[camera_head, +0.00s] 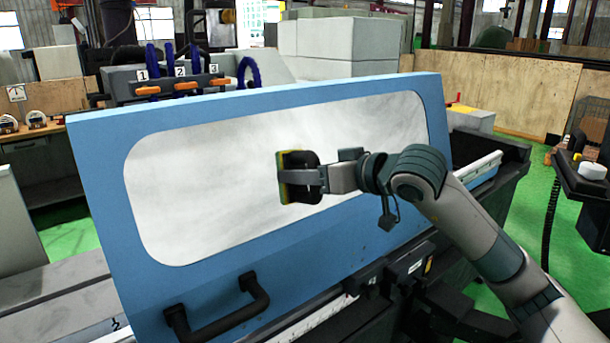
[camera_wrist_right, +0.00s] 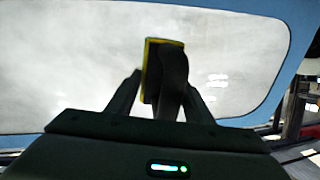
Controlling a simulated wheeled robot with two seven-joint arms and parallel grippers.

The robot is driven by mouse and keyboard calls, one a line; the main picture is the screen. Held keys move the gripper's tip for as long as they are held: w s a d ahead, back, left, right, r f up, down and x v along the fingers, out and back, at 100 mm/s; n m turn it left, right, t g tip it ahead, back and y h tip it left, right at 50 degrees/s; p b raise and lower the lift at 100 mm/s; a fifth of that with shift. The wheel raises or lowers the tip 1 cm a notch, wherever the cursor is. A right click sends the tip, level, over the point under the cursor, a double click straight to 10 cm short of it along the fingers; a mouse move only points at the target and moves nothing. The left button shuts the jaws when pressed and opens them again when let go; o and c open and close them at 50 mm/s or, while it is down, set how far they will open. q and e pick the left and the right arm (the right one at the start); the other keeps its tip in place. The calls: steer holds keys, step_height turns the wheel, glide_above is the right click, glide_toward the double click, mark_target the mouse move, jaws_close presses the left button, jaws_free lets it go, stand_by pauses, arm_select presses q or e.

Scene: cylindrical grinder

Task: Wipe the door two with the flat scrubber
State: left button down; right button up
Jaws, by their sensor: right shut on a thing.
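The door (camera_head: 101,163) is a blue tilted panel with a large whitish, cloudy window (camera_head: 210,165) and a black handle (camera_head: 222,318) at its lower left. My right gripper (camera_head: 296,178) is shut on the flat scrubber (camera_head: 299,160), a black-handled pad with a yellow-green face. The scrubber is in front of the middle of the window, its pad turned to the left in the head view; I cannot tell whether it touches the glass. In the right wrist view the scrubber (camera_wrist_right: 165,72) stands upright between the fingers, before the window (camera_wrist_right: 80,60). My left gripper is not in view.
Behind the door are orange levers (camera_head: 187,86) with labels 1, 2 and 3, and blue hoses. A dark machine bed runs below the door. A black console (camera_head: 585,185) stands at the far right, with green floor between.

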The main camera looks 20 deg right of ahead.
steer(key=shift+w+a+f+b, duration=0.2)
steer(key=shift+w+b, duration=0.1)
steer(key=shift+w, duration=0.2)
stand_by(0.3)
